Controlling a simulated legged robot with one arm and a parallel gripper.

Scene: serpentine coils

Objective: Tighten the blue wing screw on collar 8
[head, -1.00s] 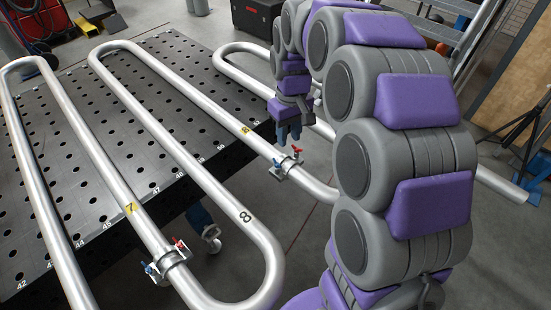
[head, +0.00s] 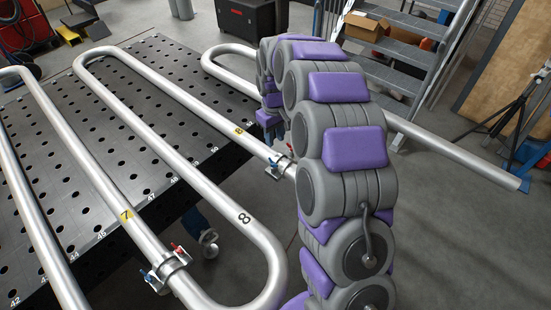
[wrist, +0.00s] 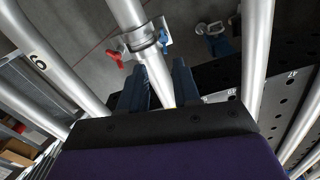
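Collar 8 (head: 278,167) clamps the silver pipe below a yellow tag that seems to read 8 (head: 239,131). In the wrist view the collar (wrist: 140,38) shows with a red wing screw (wrist: 115,59) on its left and the blue wing screw (wrist: 163,37) on its right. My gripper (wrist: 160,85) has two dark blue fingers, spread apart with nothing held between them. The collar lies beyond the fingertips, apart from them, and its pipe shows through the gap. In the head view my gripper (head: 269,125) hangs near the collar, partly hidden by my arm.
Another collar (head: 167,268) with red and blue screws sits on the pipe tagged 7, at lower left. Bent silver pipes run over the perforated table (head: 120,95) on both sides. Stairs (head: 390,70) stand behind my arm. A caster (head: 208,237) shows under the table.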

